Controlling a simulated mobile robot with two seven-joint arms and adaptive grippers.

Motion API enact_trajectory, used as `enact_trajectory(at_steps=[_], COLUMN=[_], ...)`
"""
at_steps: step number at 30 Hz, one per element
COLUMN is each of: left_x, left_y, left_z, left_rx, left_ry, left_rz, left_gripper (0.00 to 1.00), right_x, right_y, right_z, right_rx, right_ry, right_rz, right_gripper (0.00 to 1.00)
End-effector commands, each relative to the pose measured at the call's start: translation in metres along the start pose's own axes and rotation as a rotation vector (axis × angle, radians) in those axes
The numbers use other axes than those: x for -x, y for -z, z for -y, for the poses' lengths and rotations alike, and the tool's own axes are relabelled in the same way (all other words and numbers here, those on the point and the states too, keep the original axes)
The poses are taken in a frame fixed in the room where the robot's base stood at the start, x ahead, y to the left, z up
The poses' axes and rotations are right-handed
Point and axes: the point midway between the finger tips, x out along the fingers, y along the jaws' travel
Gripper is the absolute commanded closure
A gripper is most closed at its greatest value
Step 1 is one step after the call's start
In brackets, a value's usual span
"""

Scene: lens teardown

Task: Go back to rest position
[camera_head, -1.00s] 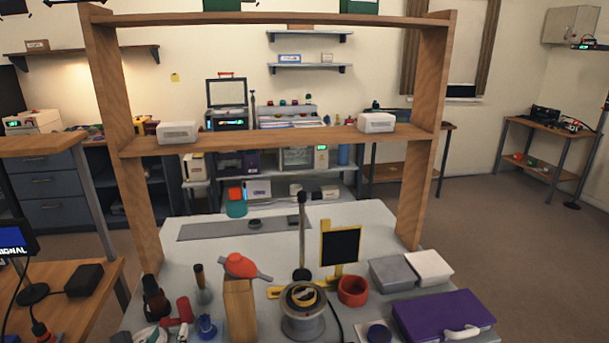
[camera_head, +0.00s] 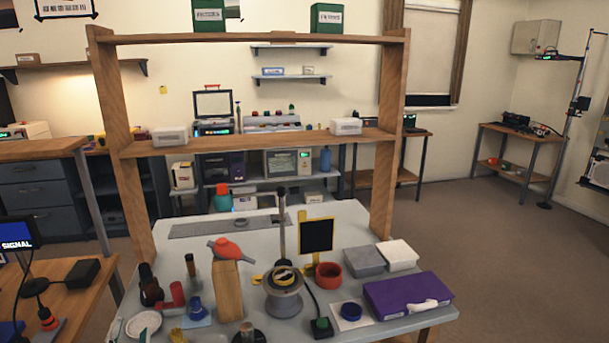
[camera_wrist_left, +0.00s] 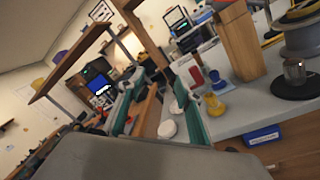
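My left gripper (camera_wrist_left: 157,95) shows in the left wrist view as two green-padded fingers standing apart, with no object held between them. In the head view only a small part of it (camera_head: 115,328) shows at the bottom left edge of the bench, beside a white dish (camera_head: 143,325). The dish also appears beyond the fingers in the wrist view (camera_wrist_left: 167,129); I cannot tell its exact distance from them. My right gripper is in neither view.
Floor at right (camera_head: 500,260) is clear.

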Motion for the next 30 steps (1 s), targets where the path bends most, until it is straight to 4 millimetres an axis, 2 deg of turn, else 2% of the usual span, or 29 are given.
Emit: enact_trajectory(at_steps=[5, 9, 12, 14, 17, 18, 21, 25, 27, 30], left_x=[0.024, 0.051, 0.076, 0.092, 0.121, 0.133, 0.159, 0.183, 0.191, 0.196], left_y=[-0.026, -0.037, -0.031, -0.020, 0.010, 0.025, 0.065, 0.107, 0.122, 0.133], left_z=[0.024, 0.072, 0.116, 0.144, 0.190, 0.205, 0.235, 0.255, 0.259, 0.261], left_rx=[-0.508, -0.926, -1.226, -1.406, -1.702, -1.813, -2.061, -2.290, -2.363, -2.417], left_ry=[-0.039, -0.018, 0.025, 0.061, 0.137, 0.170, 0.255, 0.344, 0.375, 0.397], left_rz=[0.209, 0.384, 0.512, 0.590, 0.723, 0.775, 0.892, 1.003, 1.038, 1.063], left_gripper=[0.65, 0.65, 0.65, 0.65, 0.65, 0.65, 0.65, 0.65, 0.65, 0.65], right_x=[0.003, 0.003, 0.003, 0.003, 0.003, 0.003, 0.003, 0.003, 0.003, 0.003], right_y=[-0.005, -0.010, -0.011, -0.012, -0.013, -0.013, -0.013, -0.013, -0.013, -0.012], right_z=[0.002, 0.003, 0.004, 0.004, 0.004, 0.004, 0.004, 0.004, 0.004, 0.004], right_rx=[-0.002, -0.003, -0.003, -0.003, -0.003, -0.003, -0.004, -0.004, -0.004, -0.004], right_ry=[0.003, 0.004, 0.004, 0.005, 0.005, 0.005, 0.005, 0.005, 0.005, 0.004], right_rz=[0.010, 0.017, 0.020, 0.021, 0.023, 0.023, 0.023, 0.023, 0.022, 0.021], right_gripper=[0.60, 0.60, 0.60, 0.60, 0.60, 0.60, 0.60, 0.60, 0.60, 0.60])
